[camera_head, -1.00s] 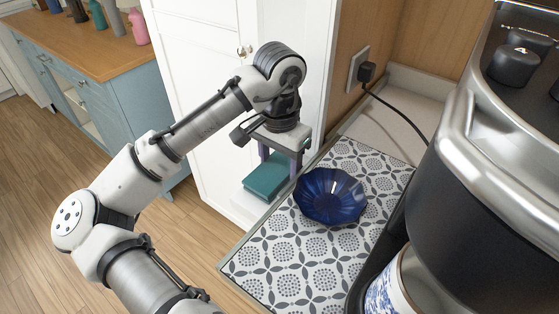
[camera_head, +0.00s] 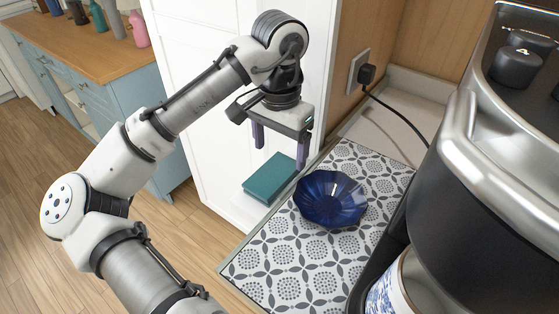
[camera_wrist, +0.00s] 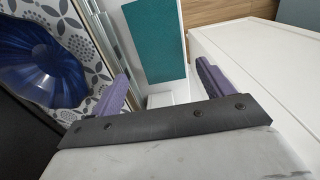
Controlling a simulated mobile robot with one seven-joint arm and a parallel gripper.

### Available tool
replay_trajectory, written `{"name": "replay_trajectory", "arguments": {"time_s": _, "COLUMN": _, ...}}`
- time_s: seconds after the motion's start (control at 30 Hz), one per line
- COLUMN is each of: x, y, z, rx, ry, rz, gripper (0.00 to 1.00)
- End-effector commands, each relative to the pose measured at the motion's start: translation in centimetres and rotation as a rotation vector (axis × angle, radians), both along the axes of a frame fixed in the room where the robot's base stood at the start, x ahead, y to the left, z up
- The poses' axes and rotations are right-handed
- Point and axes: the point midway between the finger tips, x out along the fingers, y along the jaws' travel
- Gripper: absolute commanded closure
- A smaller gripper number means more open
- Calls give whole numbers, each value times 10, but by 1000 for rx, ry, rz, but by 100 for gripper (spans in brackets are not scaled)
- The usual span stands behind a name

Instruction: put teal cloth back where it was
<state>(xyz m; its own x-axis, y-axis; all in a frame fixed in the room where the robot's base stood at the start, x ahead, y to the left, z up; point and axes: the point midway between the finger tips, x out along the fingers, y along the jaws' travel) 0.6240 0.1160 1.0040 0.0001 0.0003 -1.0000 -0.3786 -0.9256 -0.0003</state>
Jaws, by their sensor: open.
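The teal cloth (camera_head: 270,178) is a flat, folded rectangular block. It lies on a white surface just beyond the counter's left edge, beside the white cabinet. In the wrist view the teal cloth (camera_wrist: 152,42) shows ahead of and between the two purple fingers. My gripper (camera_head: 279,152) is open and empty, a little above the cloth. In the wrist view my gripper (camera_wrist: 160,88) has its fingers wide apart with nothing between them.
A blue fluted bowl (camera_head: 330,198) sits on the patterned mat (camera_head: 290,262), right of the cloth. A large metal coffee machine (camera_head: 490,170) stands at the right. A tall white cabinet (camera_head: 215,140) rises behind my gripper. A black cord (camera_head: 398,113) runs from the wall outlet.

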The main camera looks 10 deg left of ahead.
Motion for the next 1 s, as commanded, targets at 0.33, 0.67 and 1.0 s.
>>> {"name": "replay_trajectory", "arguments": {"time_s": 0.33, "x": 0, "y": 0, "z": 61, "rx": 2, "ry": -1, "rz": 1, "gripper": 20}}
{"name": "replay_trajectory", "arguments": {"time_s": 0.67, "x": 0, "y": 0, "z": 71, "rx": -1, "ry": 0, "rz": -1, "gripper": 20}}
{"name": "replay_trajectory", "arguments": {"time_s": 1.0, "x": 0, "y": 0, "z": 71, "rx": -1, "ry": 0, "rz": -1, "gripper": 20}}
